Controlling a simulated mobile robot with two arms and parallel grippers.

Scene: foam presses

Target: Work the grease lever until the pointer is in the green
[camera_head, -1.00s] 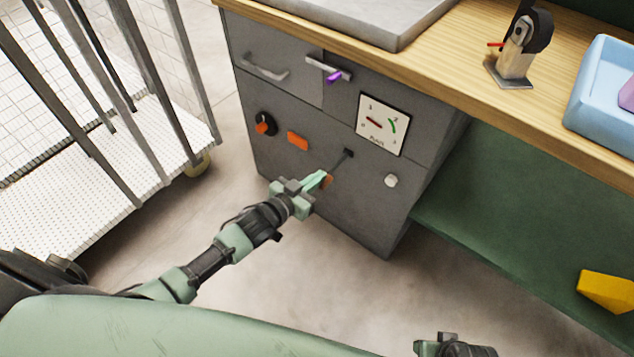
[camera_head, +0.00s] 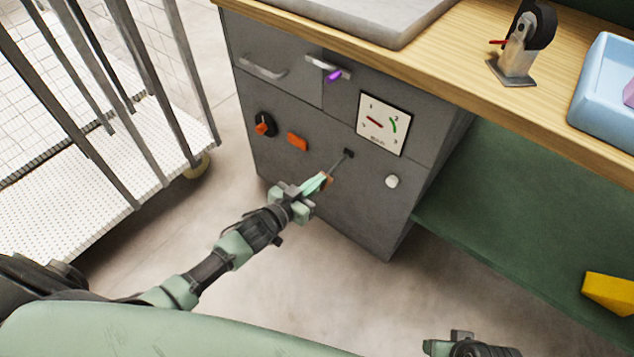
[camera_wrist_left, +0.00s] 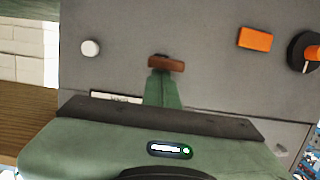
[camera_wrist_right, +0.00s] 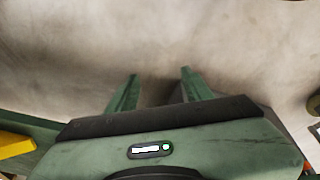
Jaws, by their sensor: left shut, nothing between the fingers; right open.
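The grease lever is a thin dark rod with a brown handle (camera_head: 329,181), slanting down-left from a dark slot on the grey cabinet front. The handle also shows in the left wrist view (camera_wrist_left: 166,64). My left gripper (camera_head: 322,181) is shut and empty, its fingertips right at the handle; I cannot tell whether they touch. The white gauge (camera_head: 384,124) sits above and right of the lever. Its dark red pointer points up-left, away from the green arc on the right. My right gripper (camera_wrist_right: 160,76) is open and empty above the floor.
The cabinet front also has an orange button (camera_head: 297,142), a dark knob with orange (camera_head: 265,124), a white knob (camera_head: 392,181) and a drawer handle (camera_head: 264,67). A barred trolley (camera_head: 100,190) stands left. A yellow object (camera_head: 609,292) is at lower right.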

